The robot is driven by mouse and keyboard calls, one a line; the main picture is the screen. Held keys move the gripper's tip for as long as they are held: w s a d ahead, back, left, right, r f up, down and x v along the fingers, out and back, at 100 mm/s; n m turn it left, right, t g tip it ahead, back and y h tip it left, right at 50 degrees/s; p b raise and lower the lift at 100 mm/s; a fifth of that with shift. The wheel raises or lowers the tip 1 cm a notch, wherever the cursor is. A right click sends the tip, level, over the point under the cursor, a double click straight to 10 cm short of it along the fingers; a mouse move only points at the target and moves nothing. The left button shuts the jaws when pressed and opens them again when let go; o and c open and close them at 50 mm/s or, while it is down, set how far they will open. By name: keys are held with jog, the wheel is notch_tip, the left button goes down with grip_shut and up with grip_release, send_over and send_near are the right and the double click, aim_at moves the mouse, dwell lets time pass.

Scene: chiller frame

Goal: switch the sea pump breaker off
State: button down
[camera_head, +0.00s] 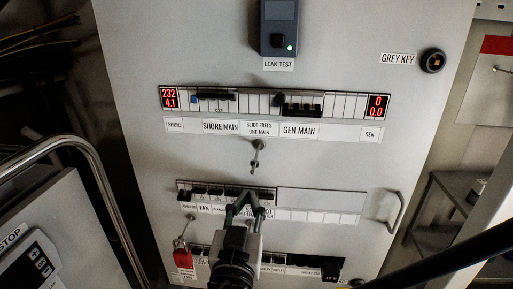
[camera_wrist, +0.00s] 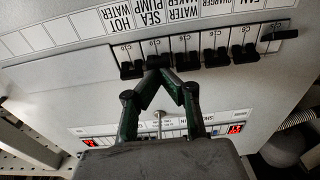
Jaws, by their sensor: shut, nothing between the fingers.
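The sea pump breaker (camera_wrist: 156,58) sits in a row of breakers in the wrist view, which is upside down; its SEA PUMP label (camera_wrist: 152,18) is above it there. Its black lever lies toward the picture's bottom, like most neighbours. My gripper (camera_wrist: 166,73) is shut and empty, fingertips together at the lever's end, just toward the water breaker (camera_wrist: 187,60). I cannot tell whether they touch it. In the head view my gripper (camera_head: 244,198) is at the lower breaker row (camera_head: 215,192) and hides the sea pump breaker.
The hot water breaker (camera_wrist: 130,68) is close on the other side. The rightmost breaker (camera_wrist: 277,37) has its lever the other way. The upper main row (camera_head: 240,97), a small toggle (camera_head: 256,152), a red tag (camera_head: 183,259) and a handle (camera_head: 396,212) are also on the panel.

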jog(key=shift+f+b, duration=0.25)
jog(key=shift+b, duration=0.1)
jog(key=shift+r, duration=0.1)
jog(key=s+f+b, duration=0.3)
jog(key=f+b, duration=0.1)
jog(key=s+f+b, duration=0.1)
jog(key=s+f, duration=0.1)
jog(key=shift+s+a+f+b, duration=0.3)
jog(key=shift+a+f+b, duration=0.05)
jog(key=shift+f+b, duration=0.05)
jog(key=shift+s+f+b, duration=0.4)
jog(key=shift+s+f, duration=0.05)
jog(key=shift+s, duration=0.05)
